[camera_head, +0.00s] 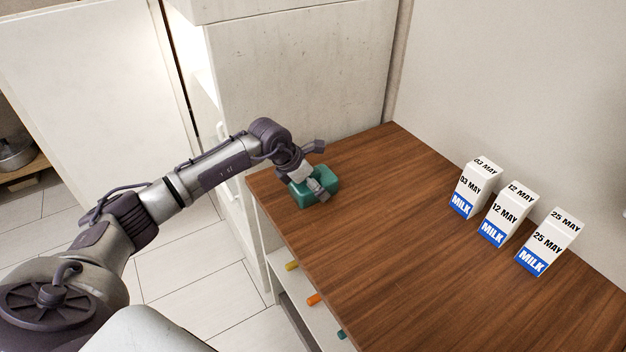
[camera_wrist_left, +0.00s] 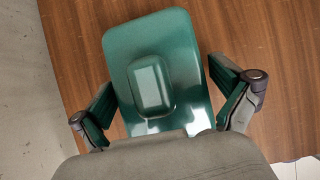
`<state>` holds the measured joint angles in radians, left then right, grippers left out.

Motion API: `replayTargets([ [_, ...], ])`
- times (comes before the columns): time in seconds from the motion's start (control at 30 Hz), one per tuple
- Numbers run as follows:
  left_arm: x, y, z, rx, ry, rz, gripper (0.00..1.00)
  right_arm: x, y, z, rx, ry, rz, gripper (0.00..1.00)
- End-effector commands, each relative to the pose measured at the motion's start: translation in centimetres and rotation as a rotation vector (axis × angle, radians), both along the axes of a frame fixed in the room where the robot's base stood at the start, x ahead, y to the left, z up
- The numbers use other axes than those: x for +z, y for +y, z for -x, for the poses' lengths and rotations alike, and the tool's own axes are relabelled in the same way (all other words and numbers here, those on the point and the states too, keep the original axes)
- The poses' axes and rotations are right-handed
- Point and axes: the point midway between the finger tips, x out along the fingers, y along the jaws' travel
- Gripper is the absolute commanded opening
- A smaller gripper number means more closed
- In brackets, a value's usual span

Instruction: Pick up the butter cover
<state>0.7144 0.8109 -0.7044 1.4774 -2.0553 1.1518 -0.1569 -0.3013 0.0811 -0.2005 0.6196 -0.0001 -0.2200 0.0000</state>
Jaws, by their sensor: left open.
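The green butter cover (camera_head: 303,193) sits at the far left corner of the wooden counter. In the left wrist view the butter cover (camera_wrist_left: 183,50) has a rounded rectangular top with a raised block-shaped knob in the middle. My left gripper (camera_head: 318,190) is over it. In the left wrist view the left gripper (camera_wrist_left: 168,98) is open, with one finger on each side of the cover. The near end of the cover is hidden by the gripper body. I cannot tell whether the fingers touch it. My right gripper is not in view.
Three milk cartons stand on the right part of the wooden counter (camera_head: 400,240), dated 03 May (camera_head: 474,188), 12 May (camera_head: 506,214) and 25 May (camera_head: 548,242). A tall pale cabinet (camera_head: 300,85) stands behind the counter's left end. The counter's middle is clear.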

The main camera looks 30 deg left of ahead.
Motion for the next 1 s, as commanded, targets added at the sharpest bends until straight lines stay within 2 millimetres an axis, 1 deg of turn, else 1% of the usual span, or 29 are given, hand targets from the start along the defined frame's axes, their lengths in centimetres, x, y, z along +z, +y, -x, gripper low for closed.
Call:
replayTargets([
  [0.2, -0.1, 0.0, -0.1, -0.001, -0.001, 0.000, 1.00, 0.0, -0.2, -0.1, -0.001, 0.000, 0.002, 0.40],
  [0.23, -0.1, 0.0, -0.1, -0.001, -0.001, 0.000, 0.97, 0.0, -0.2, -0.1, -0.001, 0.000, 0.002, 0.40],
  [0.47, -0.1, 0.0, -0.1, 0.000, -0.001, 0.001, 0.58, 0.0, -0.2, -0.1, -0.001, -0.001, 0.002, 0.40],
  [0.5, -0.1, 0.0, 0.0, 0.000, -0.001, 0.001, 0.52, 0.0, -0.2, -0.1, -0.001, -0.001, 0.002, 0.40],
  [0.57, -0.1, 0.0, 0.0, 0.000, -0.001, 0.001, 0.42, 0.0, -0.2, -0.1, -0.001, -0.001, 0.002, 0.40],
  [0.6, 0.0, 0.0, -0.1, 0.000, -0.002, 0.000, 0.40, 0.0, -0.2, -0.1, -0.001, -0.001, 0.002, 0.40],
  [0.87, 0.2, 0.0, -0.1, 0.000, -0.003, 0.001, 0.40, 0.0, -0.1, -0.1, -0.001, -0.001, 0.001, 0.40],
  [1.0, 1.2, 0.0, -0.2, 0.001, -0.006, 0.000, 0.40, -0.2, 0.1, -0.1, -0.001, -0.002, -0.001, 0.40],
])
